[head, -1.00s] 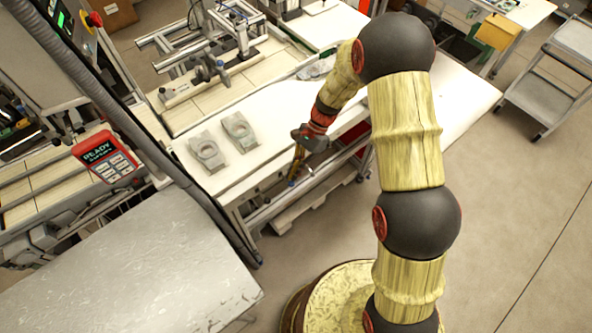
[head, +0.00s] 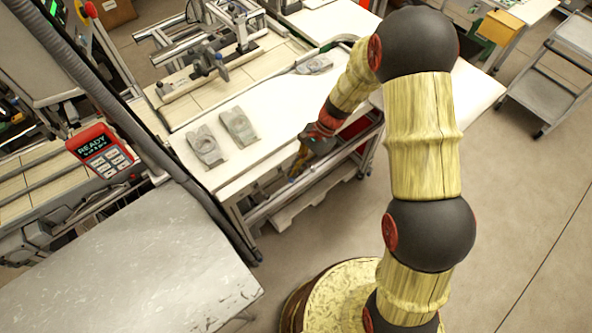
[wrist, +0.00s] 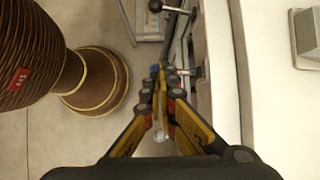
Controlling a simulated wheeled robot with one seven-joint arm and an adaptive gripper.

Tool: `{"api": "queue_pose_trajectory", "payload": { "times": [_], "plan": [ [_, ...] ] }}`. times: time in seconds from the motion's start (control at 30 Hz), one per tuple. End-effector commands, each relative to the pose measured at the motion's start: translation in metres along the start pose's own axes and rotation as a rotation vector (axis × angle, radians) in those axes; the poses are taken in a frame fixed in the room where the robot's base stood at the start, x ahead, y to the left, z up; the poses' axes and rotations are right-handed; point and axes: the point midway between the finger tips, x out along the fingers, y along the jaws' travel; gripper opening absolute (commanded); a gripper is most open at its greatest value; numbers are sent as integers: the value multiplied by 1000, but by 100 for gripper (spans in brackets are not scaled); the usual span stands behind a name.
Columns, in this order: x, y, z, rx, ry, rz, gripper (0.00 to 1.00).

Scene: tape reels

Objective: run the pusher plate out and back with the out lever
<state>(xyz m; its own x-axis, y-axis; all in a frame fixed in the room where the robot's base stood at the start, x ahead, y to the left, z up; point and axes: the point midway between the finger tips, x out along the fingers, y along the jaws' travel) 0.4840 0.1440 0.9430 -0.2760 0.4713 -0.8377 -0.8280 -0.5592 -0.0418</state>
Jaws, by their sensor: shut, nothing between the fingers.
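My gripper (head: 296,172) hangs beside the front edge of the white table, low and pointing down. In the wrist view its yellow fingers come together at the tips (wrist: 158,72), shut and empty. Two short levers stick out from the table's front side in the wrist view. One lever with a black knob (wrist: 156,6) is at the top, apart from the fingers. The other lever (wrist: 189,72) is right beside the fingertips, its end partly hidden by them; I cannot tell whether they touch. No label shows which is the out lever. I cannot make out the pusher plate for certain.
Two grey castings (head: 205,146) and (head: 239,127) lie on the white table (head: 270,110). Behind them stands a rail fixture (head: 215,65). A red pendant (head: 98,150) reads READY. A grey metal table (head: 130,260) is at front left.

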Motion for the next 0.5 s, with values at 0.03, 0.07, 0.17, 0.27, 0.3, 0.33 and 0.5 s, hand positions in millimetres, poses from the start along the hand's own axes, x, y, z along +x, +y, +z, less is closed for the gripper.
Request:
{"api": "queue_pose_trajectory", "payload": {
  "times": [0.03,0.07,0.17,0.27,0.3,0.33,0.5],
  "plan": [
    [3,2,-2,-7,0,-14,0],
    [4,3,-3,-11,0,-23,0],
    [8,5,-5,-37,0,-62,0],
    [13,8,-9,-69,1,-113,0],
    [16,10,-11,-85,1,-136,0],
    [18,10,-12,-96,1,-155,0],
    [25,15,-17,-162,0,-256,0]
  ]
}}
